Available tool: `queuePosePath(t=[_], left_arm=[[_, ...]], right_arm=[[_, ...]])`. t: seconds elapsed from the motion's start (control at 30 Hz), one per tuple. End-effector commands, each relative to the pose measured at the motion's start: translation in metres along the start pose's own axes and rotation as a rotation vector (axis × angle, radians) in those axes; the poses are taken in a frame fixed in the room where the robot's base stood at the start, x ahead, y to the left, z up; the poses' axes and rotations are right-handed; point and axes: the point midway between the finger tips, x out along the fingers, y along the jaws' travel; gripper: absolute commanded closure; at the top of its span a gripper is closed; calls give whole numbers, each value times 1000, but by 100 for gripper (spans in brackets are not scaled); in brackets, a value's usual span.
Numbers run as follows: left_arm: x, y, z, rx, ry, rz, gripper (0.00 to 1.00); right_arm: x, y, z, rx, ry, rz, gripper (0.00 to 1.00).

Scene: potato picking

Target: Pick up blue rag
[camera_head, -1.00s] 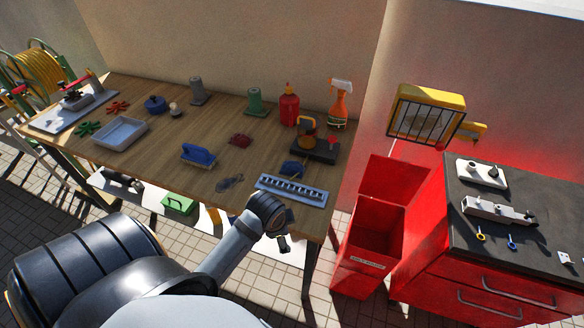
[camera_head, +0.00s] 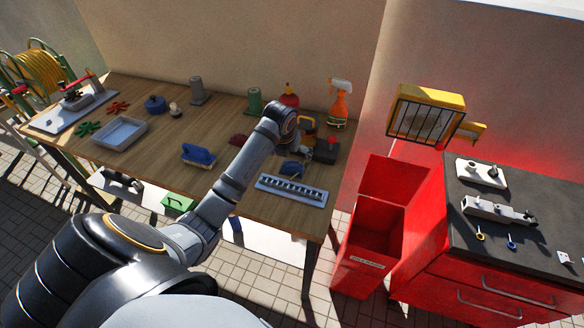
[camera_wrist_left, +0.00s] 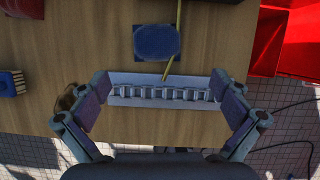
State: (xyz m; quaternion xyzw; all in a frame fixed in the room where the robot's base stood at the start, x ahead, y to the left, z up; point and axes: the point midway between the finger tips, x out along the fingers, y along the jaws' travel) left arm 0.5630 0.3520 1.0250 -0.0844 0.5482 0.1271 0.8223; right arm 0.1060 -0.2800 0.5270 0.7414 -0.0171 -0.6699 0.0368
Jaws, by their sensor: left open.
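The blue rag (camera_head: 291,168) is a small flat dark-blue cloth on the right part of the wooden table, just behind a white slotted rack (camera_head: 291,190). In the left wrist view the rag (camera_wrist_left: 157,41) lies flat above the rack (camera_wrist_left: 160,92), with a thin yellow stick against its right edge. My left gripper (camera_wrist_left: 159,80) is open and empty, its fingers spread to either side of the rack in that view, with the rag beyond the fingertips. In the head view my left arm reaches over the table, and its gripper is hard to make out. My right gripper is not in view.
A blue brush (camera_head: 198,155) lies left of the arm. A dark box (camera_head: 325,150), a red bottle (camera_head: 289,97) and an orange spray bottle (camera_head: 339,104) stand behind. A red bin (camera_head: 365,245) and red cabinet (camera_head: 480,270) stand to the right of the table.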

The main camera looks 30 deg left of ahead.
Motion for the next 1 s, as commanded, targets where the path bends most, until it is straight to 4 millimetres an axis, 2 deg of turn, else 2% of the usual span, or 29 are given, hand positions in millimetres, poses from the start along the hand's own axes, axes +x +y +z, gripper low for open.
queuePosePath(t=[0.2,0.47,0.6,0.7,0.8,1.0], left_arm=[[36,0,-1,-3,4,0,0],[49,1,-1,-3,3,0,0],[70,6,-1,-4,6,1,0],[88,5,-2,-4,5,0,0],[96,6,-2,-2,2,0,0],[98,6,-2,-2,1,1,0]], right_arm=[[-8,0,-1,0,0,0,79],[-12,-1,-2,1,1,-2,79],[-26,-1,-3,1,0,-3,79],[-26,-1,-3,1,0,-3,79],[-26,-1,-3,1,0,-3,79],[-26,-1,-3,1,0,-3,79]])
